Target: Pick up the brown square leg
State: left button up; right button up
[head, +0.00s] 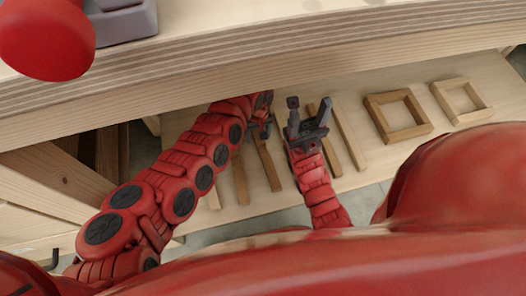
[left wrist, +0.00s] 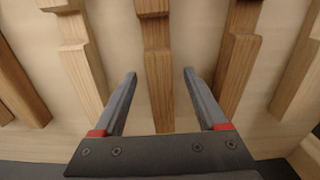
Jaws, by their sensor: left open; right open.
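Several long wooden legs lie side by side on the low shelf. In the left wrist view, a brown leg (left wrist: 158,70) lies lengthwise between the fingers of my open left gripper (left wrist: 159,76), with gaps at both sides. It has a notched end at the top. Another brown leg (left wrist: 237,70) lies to its right and a paler one (left wrist: 82,65) to its left. In the head view, my left gripper (head: 261,124) is over the legs, near a brown leg (head: 267,165). My right gripper (head: 308,122) is open and empty, just right of it.
A brown square frame (head: 376,113) and a paler one (head: 440,98) lie at the right of the shelf (head: 372,165). A thick tabletop edge (head: 250,62) overhangs the shelf's back. My two grippers are close together.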

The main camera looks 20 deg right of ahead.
pick_arm(q)
grip_shut()
dwell(0.3)
jog(key=shift+r, duration=0.1)
